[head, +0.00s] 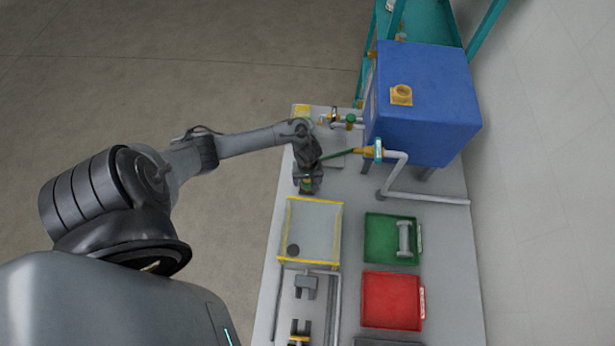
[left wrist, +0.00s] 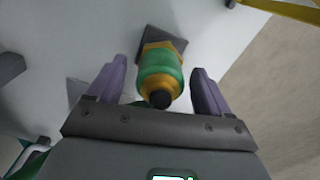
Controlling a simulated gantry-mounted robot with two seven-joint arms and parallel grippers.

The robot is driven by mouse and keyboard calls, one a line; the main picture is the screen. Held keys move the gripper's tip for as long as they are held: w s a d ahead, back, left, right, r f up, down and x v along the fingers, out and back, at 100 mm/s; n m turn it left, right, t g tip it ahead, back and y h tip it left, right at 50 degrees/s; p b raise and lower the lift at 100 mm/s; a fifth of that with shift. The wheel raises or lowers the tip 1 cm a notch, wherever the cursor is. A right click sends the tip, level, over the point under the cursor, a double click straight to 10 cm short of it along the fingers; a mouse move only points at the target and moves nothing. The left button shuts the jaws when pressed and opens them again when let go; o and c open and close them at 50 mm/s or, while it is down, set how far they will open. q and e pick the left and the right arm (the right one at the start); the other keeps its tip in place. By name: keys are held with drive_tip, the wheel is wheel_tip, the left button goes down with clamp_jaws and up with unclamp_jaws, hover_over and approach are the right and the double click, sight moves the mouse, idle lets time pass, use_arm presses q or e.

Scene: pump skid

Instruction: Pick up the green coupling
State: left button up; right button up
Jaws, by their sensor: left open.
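The green coupling (left wrist: 161,70), a green band between brass-coloured ends with a dark tip, sits at a dark square base (left wrist: 174,36) in the left wrist view. My left gripper (left wrist: 159,76) is open, with one purple finger on each side of the coupling and visible gaps to both. In the head view my left gripper (head: 308,182) is over the table just behind the yellow-edged tray. A small patch of green and brass (head: 306,186) shows at its jaws there; most of the coupling is hidden. My right gripper is in neither view.
A blue tank (head: 425,100) with pipes (head: 428,197) stands to the right of the gripper. The yellow-edged tray (head: 318,228), a green bin (head: 384,254) holding a grey part (head: 404,238), and a red bin (head: 388,300) are nearer. Grey clamp-like parts (head: 306,286) lie in front.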

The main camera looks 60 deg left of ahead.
use_arm(q)
drive_tip(key=shift+f, duration=0.1)
drive_tip(key=c, duration=1.3)
drive_tip(key=shift+o, duration=0.2)
wheel_tip(320, 180, up, 9)
drive_tip(key=p, duration=0.2)
drive_tip(key=shift+p, duration=0.35)
drive_tip(key=shift+r, duration=0.55)
